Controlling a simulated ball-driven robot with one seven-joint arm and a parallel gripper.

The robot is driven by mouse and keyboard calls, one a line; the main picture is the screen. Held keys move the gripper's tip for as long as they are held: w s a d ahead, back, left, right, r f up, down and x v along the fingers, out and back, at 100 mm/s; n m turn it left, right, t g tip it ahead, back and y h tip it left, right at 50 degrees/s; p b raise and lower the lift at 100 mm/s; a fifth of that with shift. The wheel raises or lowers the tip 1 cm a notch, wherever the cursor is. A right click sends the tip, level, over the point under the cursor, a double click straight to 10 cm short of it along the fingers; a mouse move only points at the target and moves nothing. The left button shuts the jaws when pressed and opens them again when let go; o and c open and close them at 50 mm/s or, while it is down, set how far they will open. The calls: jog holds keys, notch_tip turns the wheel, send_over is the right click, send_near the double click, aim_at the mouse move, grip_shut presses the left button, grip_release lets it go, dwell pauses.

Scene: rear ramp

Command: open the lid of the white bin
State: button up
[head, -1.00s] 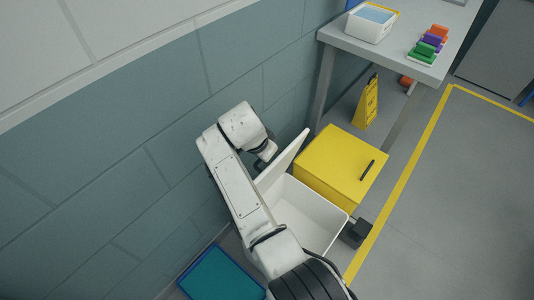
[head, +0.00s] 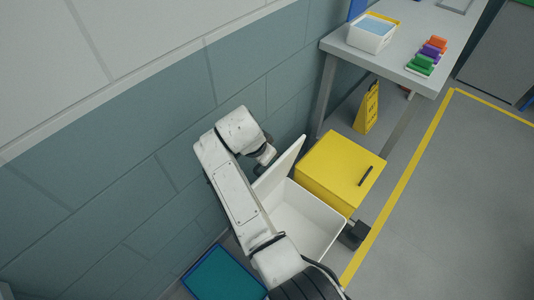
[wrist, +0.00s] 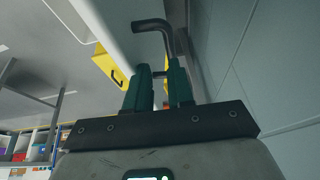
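The white bin (head: 308,222) stands on the floor beside the wall, open at the top. Its lid (head: 278,168) is raised steeply on the wall side. In the head view my gripper is mostly hidden behind the lid and my arm. In the wrist view my gripper (wrist: 159,82) has its two green fingers apart. A dark bent handle (wrist: 167,38) reaches down to the right fingertip, against a pale surface (wrist: 125,40) that looks like the lid. I cannot tell whether the fingers press on the handle.
A yellow box (head: 335,170) with a dark handle stands right beside the bin. A blue-rimmed teal panel or tray (head: 225,275) lies on the near side. A grey table (head: 395,55) and a yellow floor sign (head: 368,108) are farther back. Open floor lies right of the yellow line.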

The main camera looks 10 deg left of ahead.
jog(key=shift+p+v, duration=2.2)
jog(key=shift+v, duration=0.55)
